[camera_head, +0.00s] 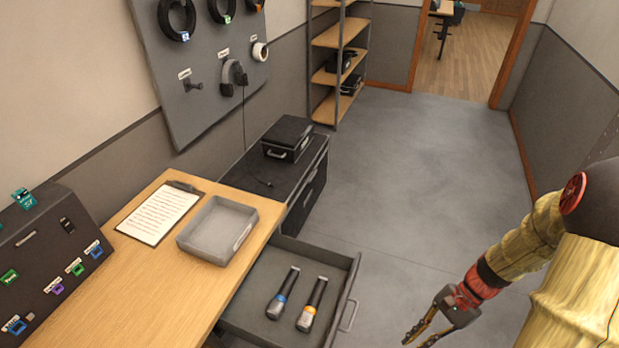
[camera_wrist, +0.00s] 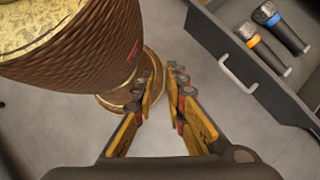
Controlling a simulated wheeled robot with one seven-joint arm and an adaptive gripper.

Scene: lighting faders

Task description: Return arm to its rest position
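My gripper (camera_head: 421,336) is at the lower right of the head view, at the end of my arm, which reaches in from the right edge. It hangs over the grey floor, to the right of the open drawer and apart from it. In the wrist view my gripper (camera_wrist: 166,82) shows its two fingers apart with nothing between them. My arm is bent, with its end pointing down and left.
An open drawer (camera_head: 351,290) holds two microphones, one with a blue ring (camera_head: 282,292) and one with an orange ring (camera_head: 311,304). A desk (camera_head: 165,265) bears a grey tray (camera_head: 232,218) and a clipboard (camera_head: 158,212). The floor (camera_head: 430,150) beyond is clear.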

